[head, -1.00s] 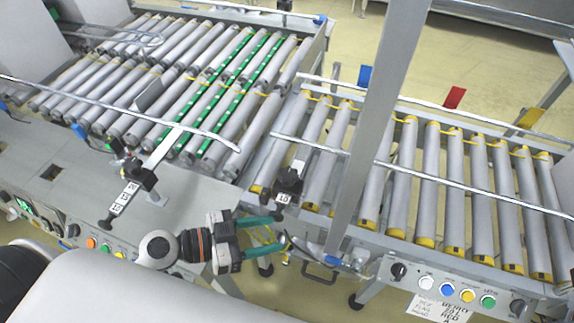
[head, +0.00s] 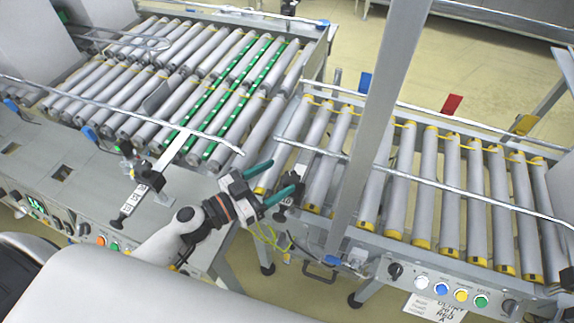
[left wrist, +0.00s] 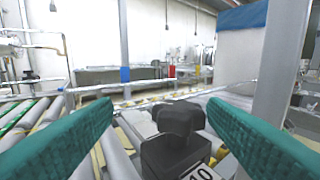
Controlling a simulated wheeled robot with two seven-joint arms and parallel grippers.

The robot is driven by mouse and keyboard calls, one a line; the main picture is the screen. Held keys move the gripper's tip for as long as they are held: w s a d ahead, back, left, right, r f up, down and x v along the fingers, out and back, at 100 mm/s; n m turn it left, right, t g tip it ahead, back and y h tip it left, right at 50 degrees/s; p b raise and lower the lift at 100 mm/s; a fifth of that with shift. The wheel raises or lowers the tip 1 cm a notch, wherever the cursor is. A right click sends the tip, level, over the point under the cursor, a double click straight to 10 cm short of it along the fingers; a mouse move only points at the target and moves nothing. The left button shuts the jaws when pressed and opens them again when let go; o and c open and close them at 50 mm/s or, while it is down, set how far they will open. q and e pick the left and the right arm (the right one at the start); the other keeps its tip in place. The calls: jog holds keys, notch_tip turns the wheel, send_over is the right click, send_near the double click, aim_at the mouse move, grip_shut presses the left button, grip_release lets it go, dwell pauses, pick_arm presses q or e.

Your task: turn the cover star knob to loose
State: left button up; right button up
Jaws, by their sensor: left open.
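A black star knob (left wrist: 181,118) sits on a black clamp block (left wrist: 172,155) marked 10, in the lower middle of the left wrist view. In the head view the knob (head: 301,169) is small and partly hidden by my left gripper (head: 284,175). That gripper is open, its two teal fingers pointing at the clamp. In the left wrist view the fingers stand to either side of the knob, apart from it, with nothing between them touching. Which way the knob is turned cannot be told. My right gripper is not in view.
A second black clamp with a numbered scale bar (head: 134,200) stands at left. Metal guide rails (head: 430,186) cross above the roller conveyors (head: 425,190). An upright grey post (head: 378,120) rises right of the gripper. A button panel (head: 455,291) is at lower right.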

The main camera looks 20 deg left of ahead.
aim_at(287, 171)
pick_arm(q)
jog(key=shift+p+x, duration=0.35)
jog(key=shift+x, duration=1.65)
jog(key=shift+a, duration=0.15)
jog(key=shift+c, duration=0.2)
